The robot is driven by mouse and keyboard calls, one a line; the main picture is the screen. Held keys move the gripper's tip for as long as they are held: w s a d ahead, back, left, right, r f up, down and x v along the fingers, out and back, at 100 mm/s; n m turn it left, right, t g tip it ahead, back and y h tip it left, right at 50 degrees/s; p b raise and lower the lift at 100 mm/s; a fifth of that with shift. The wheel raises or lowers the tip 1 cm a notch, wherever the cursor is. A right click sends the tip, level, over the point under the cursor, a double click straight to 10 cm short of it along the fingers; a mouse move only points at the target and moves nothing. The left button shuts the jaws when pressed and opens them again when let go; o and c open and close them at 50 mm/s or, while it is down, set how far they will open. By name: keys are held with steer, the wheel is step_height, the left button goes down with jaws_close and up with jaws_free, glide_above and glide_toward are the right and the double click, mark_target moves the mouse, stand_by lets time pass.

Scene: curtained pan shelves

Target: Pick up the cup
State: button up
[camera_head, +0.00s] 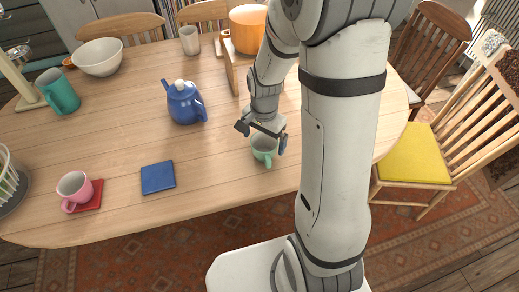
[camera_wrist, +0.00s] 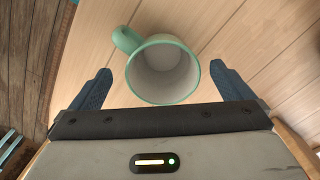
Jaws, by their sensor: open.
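A mint green cup (camera_head: 263,153) with a pale inside stands upright on the wooden table, near its front edge. In the wrist view the cup (camera_wrist: 163,72) lies between and just ahead of my two fingers, with its handle toward the upper left. My gripper (camera_head: 262,134) is open and empty, above the cup on its far side. In the wrist view the fingers of my gripper (camera_wrist: 160,80) are spread on either side of the cup, with a gap to each. A pink cup (camera_head: 73,188) and a teal cup (camera_head: 60,92) also stand on the table.
A blue teapot (camera_head: 183,102) stands left of my gripper. A blue coaster (camera_head: 158,177) and a red coaster (camera_head: 90,198) lie at the front left. A white bowl (camera_head: 98,57), a glass (camera_head: 190,40) and an orange pot (camera_head: 247,28) stand farther back. The table beside the cup is clear.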

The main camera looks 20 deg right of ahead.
mark_target(263, 146)
steer(key=shift+w+f, duration=0.15)
steer(key=shift+f, duration=1)
steer(key=shift+w+f, duration=0.15)
steer(key=shift+f, duration=0.95)
steer(key=shift+c, duration=0.4)
steer(key=c, duration=1)
